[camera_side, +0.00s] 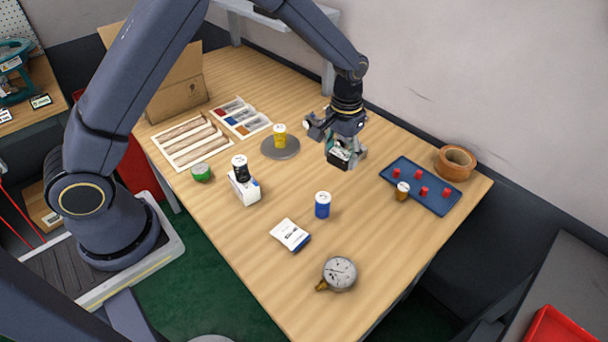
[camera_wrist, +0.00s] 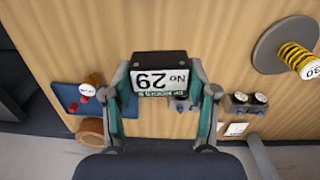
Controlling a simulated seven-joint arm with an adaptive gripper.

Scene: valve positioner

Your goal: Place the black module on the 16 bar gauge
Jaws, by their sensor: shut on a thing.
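In the side view my gripper (camera_side: 346,153) is shut on the black module (camera_side: 340,158), held above the back right part of the table. A round dial gauge (camera_side: 340,273) with a pale face and a brass stem lies at the table's front edge. Its scale is too small to read. The module is well behind the gauge and apart from it.
A blue tray (camera_side: 436,203) with red pieces and a brown bowl (camera_side: 456,162) stand at the right. A blue-white cylinder (camera_side: 322,205), a white-blue box (camera_side: 290,235) and a white box (camera_side: 244,190) stand between. A yellow spring (camera_side: 280,135) stands on a grey disc.

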